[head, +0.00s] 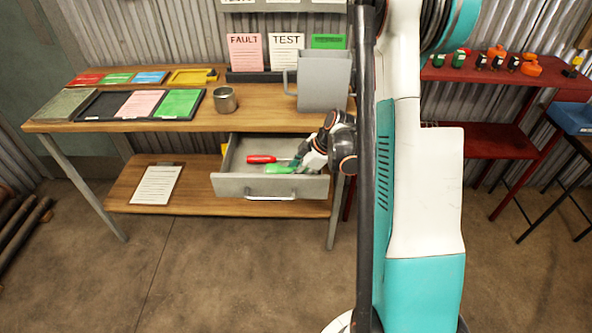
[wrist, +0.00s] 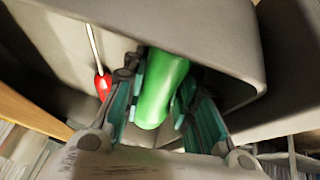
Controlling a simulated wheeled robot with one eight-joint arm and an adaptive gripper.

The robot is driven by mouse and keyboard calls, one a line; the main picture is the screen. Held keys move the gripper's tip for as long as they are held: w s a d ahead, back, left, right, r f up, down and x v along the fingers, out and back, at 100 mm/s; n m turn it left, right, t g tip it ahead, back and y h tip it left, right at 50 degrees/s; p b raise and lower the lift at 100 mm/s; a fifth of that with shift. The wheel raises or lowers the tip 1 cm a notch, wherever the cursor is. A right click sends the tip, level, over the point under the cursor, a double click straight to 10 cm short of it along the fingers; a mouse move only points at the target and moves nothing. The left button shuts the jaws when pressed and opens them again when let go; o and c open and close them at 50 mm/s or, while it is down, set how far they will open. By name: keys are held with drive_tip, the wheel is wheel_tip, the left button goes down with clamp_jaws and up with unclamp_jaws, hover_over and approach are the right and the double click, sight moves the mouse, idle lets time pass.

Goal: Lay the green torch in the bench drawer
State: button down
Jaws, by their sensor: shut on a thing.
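The open grey bench drawer (head: 288,186) juts out under the wooden bench top. My gripper (head: 298,164) reaches into the drawer from the right. In the wrist view my gripper (wrist: 158,95) has its fingers on both sides of the green torch (wrist: 160,92) and is shut on it. The torch (head: 279,169) is inside the drawer's outline, low behind the front panel. I cannot tell whether it touches the drawer floor. A red-handled screwdriver (head: 262,159) lies in the drawer near the torch; its red handle (wrist: 103,84) and pale shaft also show in the wrist view.
The bench top (head: 262,119) holds a metal tin (head: 225,99), a grey upright holder (head: 323,80) and a black tray (head: 137,106) of cards. A clipboard (head: 158,186) lies on the lower shelf. A red bench (head: 487,141) with several small items stands at right.

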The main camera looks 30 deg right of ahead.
drive_tip(key=shift+s+f, duration=0.2)
drive_tip(key=shift+f, duration=0.35)
drive_tip(key=c, duration=1.2)
unclamp_jaws()
drive_tip(key=shift+w+f, duration=0.1)
drive_tip(key=shift+w, duration=0.05)
drive_tip(key=shift+w+d+f, duration=0.1)
drive_tip(key=shift+w+d, duration=0.05)
drive_tip(key=v, duration=1.2)
drive_tip(key=shift+w, duration=0.1)
